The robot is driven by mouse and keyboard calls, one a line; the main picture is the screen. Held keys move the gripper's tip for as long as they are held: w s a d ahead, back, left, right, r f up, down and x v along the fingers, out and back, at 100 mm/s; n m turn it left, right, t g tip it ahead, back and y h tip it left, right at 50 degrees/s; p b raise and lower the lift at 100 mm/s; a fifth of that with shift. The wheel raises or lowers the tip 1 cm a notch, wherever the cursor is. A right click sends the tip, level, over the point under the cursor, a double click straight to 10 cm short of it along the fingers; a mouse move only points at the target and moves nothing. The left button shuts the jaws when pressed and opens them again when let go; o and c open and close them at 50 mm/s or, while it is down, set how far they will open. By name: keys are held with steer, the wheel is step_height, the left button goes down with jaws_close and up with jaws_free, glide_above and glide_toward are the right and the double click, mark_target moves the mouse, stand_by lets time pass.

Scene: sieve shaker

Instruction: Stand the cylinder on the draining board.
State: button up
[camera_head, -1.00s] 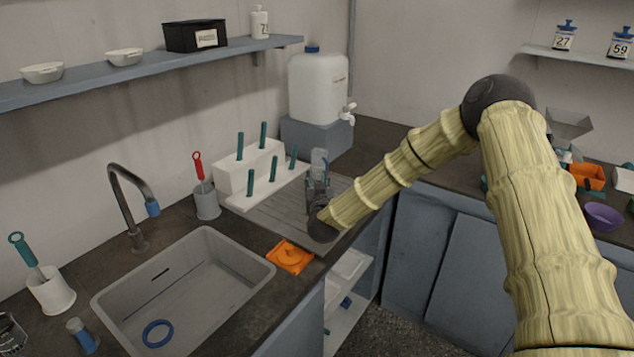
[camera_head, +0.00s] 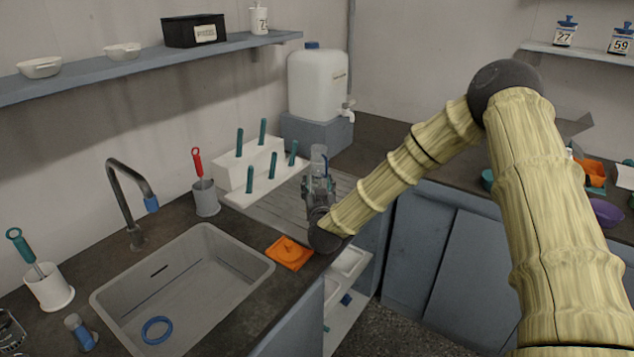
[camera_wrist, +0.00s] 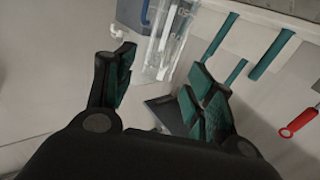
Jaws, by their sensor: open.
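The clear cylinder (camera_head: 318,152) shows above my gripper in the head view and looks upright at the draining board. In the wrist view the cylinder (camera_wrist: 172,42) lies beyond the fingertips, with a visible gap to the left finger. My gripper (camera_head: 318,186) is open, its fingers (camera_wrist: 160,88) spread on either side with nothing clearly held between them. The grey ridged draining board (camera_head: 280,212) lies right of the sink. My gripper and wrist hide part of the board and the cylinder's lower end, so its contact with the board cannot be seen.
A white peg rack (camera_head: 248,168) with teal pegs stands behind the board. A water container (camera_head: 318,85) stands on a block at the back. An orange item (camera_head: 289,253) lies near the front edge, beside the sink (camera_head: 190,290). A holder (camera_head: 205,198) contains a red-handled tool.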

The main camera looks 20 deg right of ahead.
steer(key=v, duration=0.7)
steer(key=shift+b, duration=0.45)
steer(key=shift+s+f, duration=0.1)
steer(key=shift+s, duration=0.05)
